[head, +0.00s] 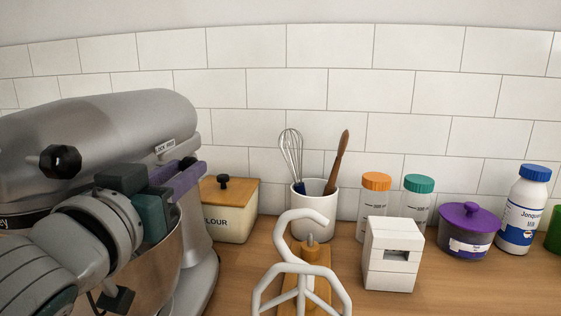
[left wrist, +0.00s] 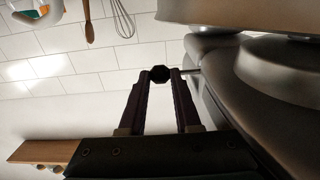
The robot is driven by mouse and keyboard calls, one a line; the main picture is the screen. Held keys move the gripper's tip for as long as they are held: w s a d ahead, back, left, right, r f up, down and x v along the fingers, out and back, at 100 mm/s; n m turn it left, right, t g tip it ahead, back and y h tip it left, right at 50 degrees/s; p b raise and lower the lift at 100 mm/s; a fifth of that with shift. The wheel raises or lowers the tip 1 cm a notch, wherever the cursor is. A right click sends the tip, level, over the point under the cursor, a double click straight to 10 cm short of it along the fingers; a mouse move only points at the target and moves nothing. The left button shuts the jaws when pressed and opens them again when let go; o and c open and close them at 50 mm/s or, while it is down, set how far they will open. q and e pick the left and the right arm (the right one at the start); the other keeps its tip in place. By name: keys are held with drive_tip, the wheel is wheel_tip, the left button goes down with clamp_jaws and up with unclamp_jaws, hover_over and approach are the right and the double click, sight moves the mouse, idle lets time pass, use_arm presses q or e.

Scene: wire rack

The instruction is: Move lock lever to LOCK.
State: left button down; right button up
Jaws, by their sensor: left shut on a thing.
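The silver stand mixer (head: 110,120) fills the left of the head view, with a small lock label (head: 165,147) on the side of its head. My left gripper (head: 190,172) is beside the mixer, its purple fingers just below that label. In the left wrist view the lock lever's black knob (left wrist: 160,74) sits between the tips of my left gripper (left wrist: 160,80), which is shut on it. A thin rod runs from the knob to the mixer body. In the head view my fingers mostly hide the lever, so its exact setting cannot be told. My right gripper is out of view.
A black round knob (head: 60,161) is on the mixer head. The steel bowl (head: 160,265) is below my gripper. A flour box (head: 230,215), a utensil crock (head: 316,198), white mixer attachments (head: 290,240) and a white box (head: 392,262) stand to the right.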

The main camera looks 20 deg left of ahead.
use_arm(q)
drive_tip(key=c, duration=0.6)
unclamp_jaws()
drive_tip(key=b+v, duration=0.1)
drive_tip(key=v, duration=0.9)
drive_tip(key=shift+b, duration=0.4)
drive_tip(key=shift+a, duration=0.1)
